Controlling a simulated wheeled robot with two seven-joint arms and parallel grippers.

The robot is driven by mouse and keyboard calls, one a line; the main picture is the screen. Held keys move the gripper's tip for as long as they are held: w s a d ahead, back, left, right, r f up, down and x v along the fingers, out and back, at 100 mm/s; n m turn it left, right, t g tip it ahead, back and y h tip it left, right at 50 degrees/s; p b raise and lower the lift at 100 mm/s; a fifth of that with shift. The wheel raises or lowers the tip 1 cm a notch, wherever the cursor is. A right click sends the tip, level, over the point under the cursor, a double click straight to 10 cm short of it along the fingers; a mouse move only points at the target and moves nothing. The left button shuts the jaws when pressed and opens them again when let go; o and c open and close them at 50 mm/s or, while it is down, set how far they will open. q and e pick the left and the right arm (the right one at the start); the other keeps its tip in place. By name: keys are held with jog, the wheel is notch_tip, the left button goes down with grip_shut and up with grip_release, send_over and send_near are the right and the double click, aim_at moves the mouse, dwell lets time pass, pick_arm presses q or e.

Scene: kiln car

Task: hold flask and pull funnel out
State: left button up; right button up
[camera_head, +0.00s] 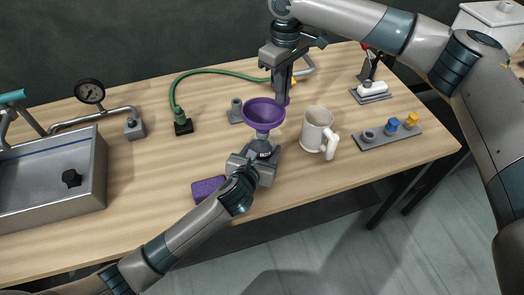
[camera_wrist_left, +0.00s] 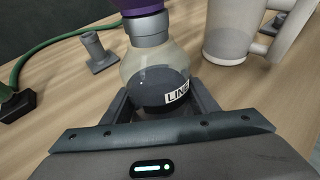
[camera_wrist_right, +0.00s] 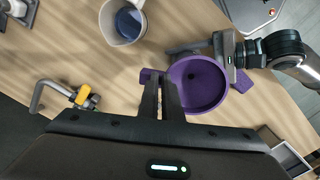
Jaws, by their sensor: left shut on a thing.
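The funnel's spout end shows above the grey flask neck in the left wrist view. The funnel bowl (camera_wrist_right: 203,82) has small tabs on its sides. My right gripper (camera_wrist_right: 162,90) points down at the funnel's far right side, its narrowly spaced fingertips at one tab. I cannot tell whether they grip it.
A white mug (camera_head: 318,132) stands close to the right of the flask. A purple block (camera_head: 208,189) lies to the left front. A grey tray with coloured plugs (camera_head: 388,134) is at right, a metal sink (camera_head: 95,165) at left. A green hose (camera_head: 215,72) runs behind.

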jog(key=shift+o, duration=0.9)
jog(key=shift+f, duration=0.1)
jog(key=shift+a, duration=0.1)
jog(key=shift+w+r, duration=0.1)
jog(key=shift+r, duration=0.65)
notch_tip(320, 180, up, 11)
jog(key=shift+f, duration=0.15)
